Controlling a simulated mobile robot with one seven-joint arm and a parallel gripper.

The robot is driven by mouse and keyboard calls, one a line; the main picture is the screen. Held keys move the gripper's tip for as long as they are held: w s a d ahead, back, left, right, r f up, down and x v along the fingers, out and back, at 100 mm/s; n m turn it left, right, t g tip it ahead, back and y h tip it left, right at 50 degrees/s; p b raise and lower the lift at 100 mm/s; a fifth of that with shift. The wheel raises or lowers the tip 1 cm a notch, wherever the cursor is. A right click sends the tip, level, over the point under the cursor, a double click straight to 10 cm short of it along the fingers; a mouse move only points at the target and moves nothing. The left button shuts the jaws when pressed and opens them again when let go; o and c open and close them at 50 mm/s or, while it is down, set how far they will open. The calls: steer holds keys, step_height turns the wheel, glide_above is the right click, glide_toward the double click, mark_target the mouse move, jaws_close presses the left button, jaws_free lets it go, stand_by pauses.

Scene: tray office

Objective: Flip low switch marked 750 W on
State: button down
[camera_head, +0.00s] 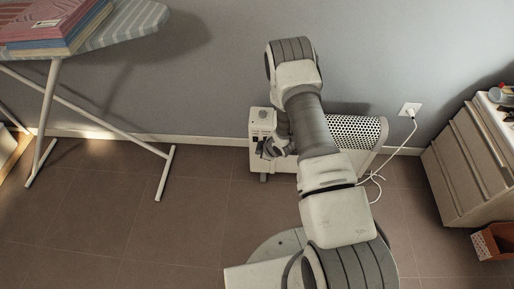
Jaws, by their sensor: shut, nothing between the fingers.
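A white heater (358,130) with a perforated grille stands on the floor against the wall. Its control end (262,120) faces left of my arm and has a round knob on top and small dark controls on the front. The switch marked 750 W is too small to make out. My gripper (267,151) is small and dark in the picture, shut and empty, in front of the control end. I cannot tell whether it touches the heater. My arm hides the middle of the heater.
A white cord runs from the heater to a wall socket (410,109). An ironing board (125,22) with folded cloths or books stands at left. A drawer cabinet (470,165) and an orange box (491,242) are at right. The tiled floor (130,220) at left is clear.

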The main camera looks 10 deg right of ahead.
steer(key=v, duration=0.1)
steer(key=p+v, duration=0.1)
steer(key=v, duration=0.1)
steer(key=s+v, duration=0.1)
steer(key=v, duration=0.1)
steer(key=shift+s+f, duration=0.1)
steer(key=shift+s, duration=0.1)
stand_by(0.3)
steer(key=w+d+r+m+h, duration=0.1)
steer(key=d+r+m+h, duration=0.15)
steer(key=r, duration=1.15)
steer(key=w+d+r+m+h, duration=0.1)
steer(key=w+r+m, duration=0.15)
steer(key=r, duration=1.15)
steer(key=s+r+m, duration=0.5)
steer(key=s+r, duration=0.6)
steer(key=r, duration=0.4)
steer(key=s+a+r+m, duration=0.2)
steer(key=s+r, duration=0.1)
steer(key=s, duration=0.6)
steer(key=s+a+r+m, duration=0.2)
steer(key=s+r, duration=0.2)
steer(key=s, duration=0.5)
step_height(320, 180, up, 24)
steer(key=p, duration=2.4)
steer(key=shift+s+g+y+p, duration=0.25)
steer(key=shift+g+y+p, duration=0.1)
steer(key=shift+g, duration=0.05)
